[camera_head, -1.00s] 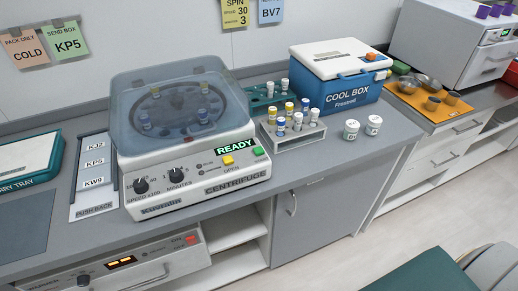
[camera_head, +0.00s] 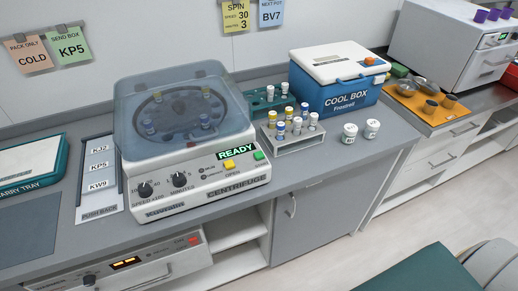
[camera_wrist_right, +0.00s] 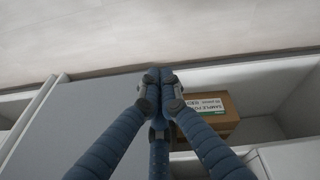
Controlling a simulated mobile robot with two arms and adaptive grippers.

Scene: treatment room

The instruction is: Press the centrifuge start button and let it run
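The white centrifuge (camera_head: 200,196) stands on the counter in the head view. Its clear bluish lid (camera_head: 180,80) is down, and several tubes show dimly in the rotor beneath. The display (camera_head: 237,151) reads READY. A green button (camera_head: 259,155) sits to the right of the display, and a yellow button (camera_head: 229,164) labelled OPEN lies below it. The speed knob (camera_head: 145,189) and minutes knob (camera_head: 179,180) are on the front. My right gripper (camera_wrist_right: 160,76) is shut and empty in the right wrist view, above an open shelf, away from the centrifuge. My left gripper is not visible.
A tube rack (camera_head: 300,142), two white jars (camera_head: 350,131) and a cool box (camera_head: 335,92) stand right of the centrifuge. A slotted label board (camera_head: 99,207) lies left of it. A yellow note (camera_head: 236,14) reads SPIN, speed 30, minutes 3. A cardboard box (camera_wrist_right: 212,108) sits on the shelf below.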

